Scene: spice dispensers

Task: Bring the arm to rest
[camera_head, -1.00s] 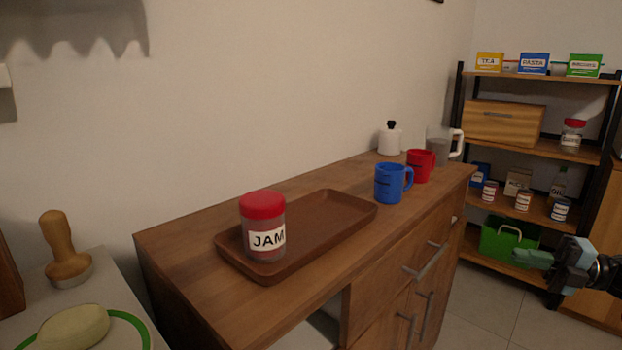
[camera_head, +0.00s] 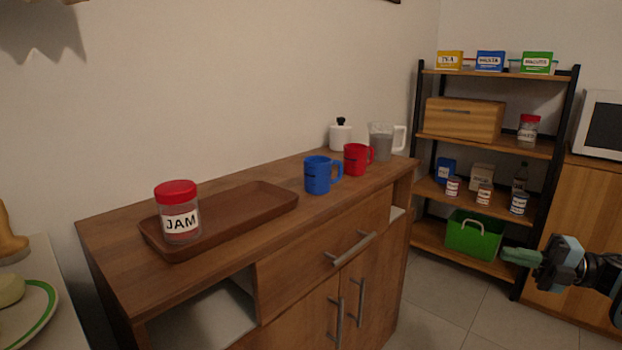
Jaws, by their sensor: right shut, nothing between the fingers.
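My right gripper (camera_head: 522,257) is at the lower right in the head view, with green fingers pointing left. It is shut and empty, in front of the shelf unit and apart from the sideboard. My left gripper is not in view. No object touches the right gripper in this view.
A wooden sideboard (camera_head: 300,262) holds a brown tray (camera_head: 268,199) with a red-lidded jam jar (camera_head: 179,214), a blue mug (camera_head: 318,176), a red mug (camera_head: 355,160) and a clear pitcher (camera_head: 381,146). A shelf unit (camera_head: 417,110) holds a green crate (camera_head: 472,238). Floor (camera_head: 440,300) is free between them.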

